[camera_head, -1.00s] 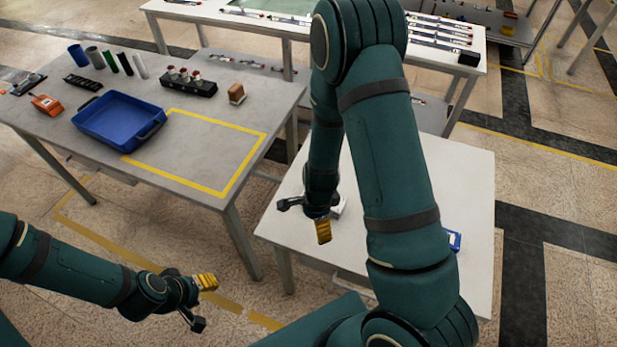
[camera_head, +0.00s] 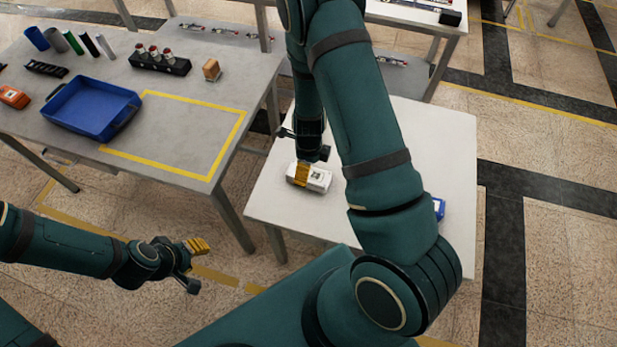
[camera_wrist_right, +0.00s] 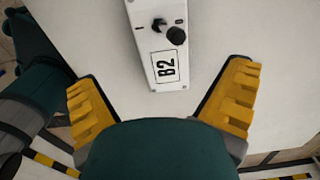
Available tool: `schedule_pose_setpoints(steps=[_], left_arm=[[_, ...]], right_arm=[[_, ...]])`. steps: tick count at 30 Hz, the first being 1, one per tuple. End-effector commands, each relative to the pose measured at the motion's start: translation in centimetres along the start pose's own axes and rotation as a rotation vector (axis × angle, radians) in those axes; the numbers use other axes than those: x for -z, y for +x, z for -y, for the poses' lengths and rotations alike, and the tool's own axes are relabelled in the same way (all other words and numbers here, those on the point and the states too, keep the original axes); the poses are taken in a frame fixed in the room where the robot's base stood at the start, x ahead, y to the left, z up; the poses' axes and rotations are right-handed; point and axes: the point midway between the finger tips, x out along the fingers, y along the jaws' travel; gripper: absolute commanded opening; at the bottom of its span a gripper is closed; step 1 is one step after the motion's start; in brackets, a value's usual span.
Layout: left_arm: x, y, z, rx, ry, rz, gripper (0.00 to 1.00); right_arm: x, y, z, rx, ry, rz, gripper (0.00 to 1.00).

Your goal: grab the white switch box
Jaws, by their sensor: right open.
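The white switch box (camera_head: 318,180) lies on the white table (camera_head: 270,207), partly behind a yellow finger of my right gripper (camera_head: 309,164) in the head view. In the right wrist view the box (camera_wrist_right: 155,45) shows a black knob and a "B2" label. There my right gripper (camera_wrist_right: 162,84) is open, one yellow finger on each side of the box's near end, with gaps between fingers and box. The box's far end is out of that view. My left gripper (camera_head: 197,265) is open and empty, over the floor at lower left.
A blue item (camera_head: 438,208) lies on the white table, partly behind my right arm. The grey table (camera_head: 185,88) at left holds a blue tray (camera_head: 62,125), a black holder (camera_head: 160,64) and a brown block (camera_head: 211,69). Its yellow-outlined area is empty.

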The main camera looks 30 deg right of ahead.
Motion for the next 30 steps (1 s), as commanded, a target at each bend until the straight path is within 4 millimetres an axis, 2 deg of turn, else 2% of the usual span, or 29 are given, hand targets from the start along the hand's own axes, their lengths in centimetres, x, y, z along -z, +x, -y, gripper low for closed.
schedule_pose_setpoints(steps=[5, 12, 15, 23, 24, 26, 30], left_arm=[[0.0, 0.2, 0.1, 0.0, 0.0, 0.0, 0.41], [-0.2, 0.8, 0.3, 0.0, 0.002, 0.004, 0.41], [-0.3, 0.8, 0.3, 0.0, 0.002, 0.006, 0.41], [-0.3, 0.8, 0.3, 0.0, 0.003, 0.006, 0.41], [-0.3, 0.8, 0.3, 0.0, 0.003, 0.006, 0.41], [-0.3, 0.8, 0.3, 0.0, 0.002, 0.006, 0.41], [-0.3, 0.8, 0.3, 0.0, 0.002, 0.006, 0.41]], right_arm=[[0.0, 1.1, 0.1, -0.002, 0.0, 0.0, 0.99], [-0.2, 4.6, 0.5, -0.002, 0.0, -0.001, 0.99], [-0.2, 5.4, 0.4, -0.002, -0.001, 0.0, 0.99], [-0.2, 5.6, 0.5, -0.001, -0.001, 0.001, 0.99], [-0.3, 5.6, 0.5, -0.001, -0.001, 0.001, 0.92], [-0.2, 5.6, 0.5, -0.001, -0.001, 0.001, 0.71], [-0.3, 5.6, 0.5, -0.001, -0.001, 0.001, 0.22]])
